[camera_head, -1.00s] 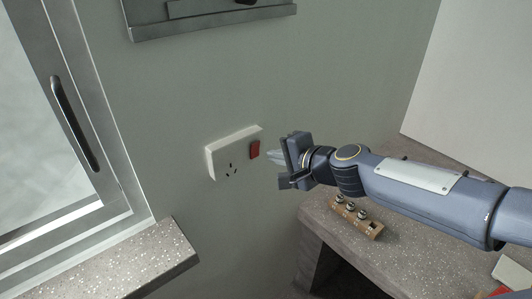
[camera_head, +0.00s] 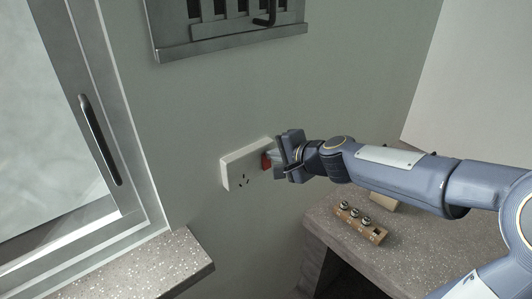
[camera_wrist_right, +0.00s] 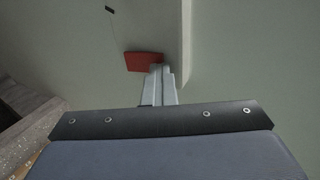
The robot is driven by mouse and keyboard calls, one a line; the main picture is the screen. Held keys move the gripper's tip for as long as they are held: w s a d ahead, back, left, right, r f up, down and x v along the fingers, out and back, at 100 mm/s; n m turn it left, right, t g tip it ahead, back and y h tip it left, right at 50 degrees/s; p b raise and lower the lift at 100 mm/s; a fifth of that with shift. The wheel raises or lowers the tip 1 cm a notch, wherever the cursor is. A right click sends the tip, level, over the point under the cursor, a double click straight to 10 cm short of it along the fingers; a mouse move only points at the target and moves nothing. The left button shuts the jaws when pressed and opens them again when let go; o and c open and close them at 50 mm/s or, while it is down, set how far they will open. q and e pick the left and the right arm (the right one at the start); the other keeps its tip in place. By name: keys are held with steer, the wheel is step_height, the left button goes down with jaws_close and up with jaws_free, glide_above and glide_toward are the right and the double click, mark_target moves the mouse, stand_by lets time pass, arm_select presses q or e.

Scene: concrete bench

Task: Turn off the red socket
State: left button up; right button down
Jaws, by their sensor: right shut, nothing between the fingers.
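A white wall socket (camera_head: 238,170) with dark pin holes sits on the grey-green wall in the head view. Its red rocker switch (camera_head: 265,161) is at the socket's right end, partly hidden by my gripper. My right gripper (camera_head: 272,157) is shut and empty, with its fingertips at the red switch. In the right wrist view the shut fingertips (camera_wrist_right: 158,72) overlap the lower right edge of the red switch (camera_wrist_right: 140,61). I cannot tell whether they touch or press it. My left gripper is not in view.
A speckled counter (camera_head: 413,235) stands below my right arm, bearing a wooden block with several metal knobs (camera_head: 361,223). A window frame (camera_head: 110,180) with a dark handle and a speckled ledge (camera_head: 150,265) are at left. A metal rack (camera_head: 232,42) hangs above the socket.

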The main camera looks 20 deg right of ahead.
steer(key=shift+d+r+p, duration=0.15)
steer(key=shift+r+p, duration=0.55)
steer(key=shift+p, duration=0.05)
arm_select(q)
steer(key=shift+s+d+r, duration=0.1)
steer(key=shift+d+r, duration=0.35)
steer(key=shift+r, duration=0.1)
arm_select(e)
steer(key=shift+s, duration=0.1)
